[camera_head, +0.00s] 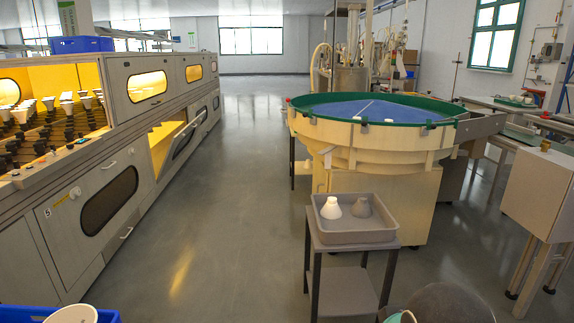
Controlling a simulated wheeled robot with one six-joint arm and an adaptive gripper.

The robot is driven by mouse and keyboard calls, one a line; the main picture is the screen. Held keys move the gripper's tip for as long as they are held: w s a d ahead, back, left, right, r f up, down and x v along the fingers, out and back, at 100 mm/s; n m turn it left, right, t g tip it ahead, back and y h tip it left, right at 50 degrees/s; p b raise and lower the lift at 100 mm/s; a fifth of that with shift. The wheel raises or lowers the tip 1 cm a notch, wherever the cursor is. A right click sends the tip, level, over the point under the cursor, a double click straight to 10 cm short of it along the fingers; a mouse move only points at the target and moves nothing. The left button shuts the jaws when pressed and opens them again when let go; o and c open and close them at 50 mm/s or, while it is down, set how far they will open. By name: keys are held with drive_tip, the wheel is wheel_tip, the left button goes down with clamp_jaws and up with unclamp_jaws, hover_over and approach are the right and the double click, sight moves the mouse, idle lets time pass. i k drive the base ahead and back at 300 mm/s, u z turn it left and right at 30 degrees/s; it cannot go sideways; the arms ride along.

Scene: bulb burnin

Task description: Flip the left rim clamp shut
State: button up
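A large round cream machine (375,152) with a green rim (335,113) and a blue top (400,112) stands right of the middle. Several small pale fittings sit along its rim. My gripper is not in view.
A long cabinet line (85,205) with an open flap (170,145) runs along the left. The floor (220,235) between is clear.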

sight(305, 114)
drive_tip(key=u, duration=0.45)
drive_tip(key=i, duration=0.65)
drive_tip(key=u, duration=0.6)
drive_tip(key=i, duration=1.35)
drive_tip(key=z, duration=0.6)
